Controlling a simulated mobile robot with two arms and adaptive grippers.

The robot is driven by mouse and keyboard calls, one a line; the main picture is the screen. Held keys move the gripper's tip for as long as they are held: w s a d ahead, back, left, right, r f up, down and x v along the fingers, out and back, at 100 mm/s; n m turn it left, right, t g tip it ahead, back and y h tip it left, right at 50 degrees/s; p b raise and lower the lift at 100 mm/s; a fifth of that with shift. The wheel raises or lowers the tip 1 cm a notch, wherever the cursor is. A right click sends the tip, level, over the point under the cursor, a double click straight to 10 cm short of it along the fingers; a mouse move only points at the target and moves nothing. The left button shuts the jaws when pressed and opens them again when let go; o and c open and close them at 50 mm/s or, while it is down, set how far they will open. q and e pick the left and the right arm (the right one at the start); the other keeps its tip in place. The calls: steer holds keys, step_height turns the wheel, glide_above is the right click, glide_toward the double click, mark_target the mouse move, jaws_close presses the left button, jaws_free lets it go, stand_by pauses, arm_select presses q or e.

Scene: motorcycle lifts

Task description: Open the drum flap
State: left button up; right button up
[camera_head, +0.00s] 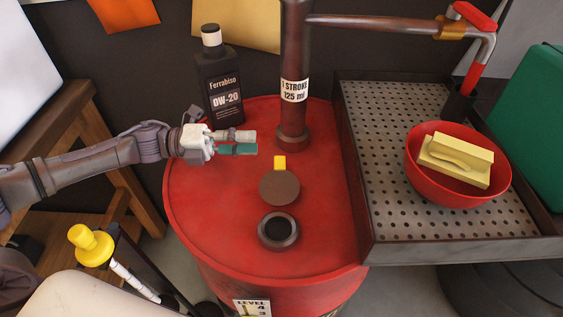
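The red drum (215,215) stands in the middle of the view. On its top a round brown flap (279,189) with a yellow tab (279,162) at its far edge lies behind a dark ringed opening (279,231). The opening looks uncovered, with the flap folded back away from it. My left gripper (255,143) is over the drum's back left part, left of the yellow tab and apart from it. Its grey and teal fingers lie close together, with nothing seen between them; whether they are parted is unclear. My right gripper is not in view.
A black oil bottle (219,85) stands behind my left gripper, and a pump column (294,90) rises from the drum. A perforated tray (385,150) with a red bowl (425,178) holding a yellow sponge (455,162) adjoins on the right. The drum's front left top is clear.

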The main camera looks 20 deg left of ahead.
arm_select(q)
glide_toward(281, 161)
steer(key=shift+w+d+f, duration=0.15)
steer(key=shift+w+d, duration=0.1)
steer(key=shift+d, duration=0.35)
steer(key=shift+w+d+f, duration=0.15)
steer(key=shift+w+d, duration=0.1)
steer(key=shift+d, duration=0.3)
steer(key=p+x, duration=0.1)
steer(key=x, duration=0.2)
steer(key=p+x, duration=0.1)
steer(key=x, duration=0.2)
steer(key=shift+d+r, duration=0.1)
steer(key=shift+r, duration=0.1)
steer(key=shift+w+d+f, duration=0.1)
steer(key=shift+w+d, duration=0.05)
steer(key=shift+d, duration=0.45)
steer(key=shift+c, duration=0.3)
jaws_close()
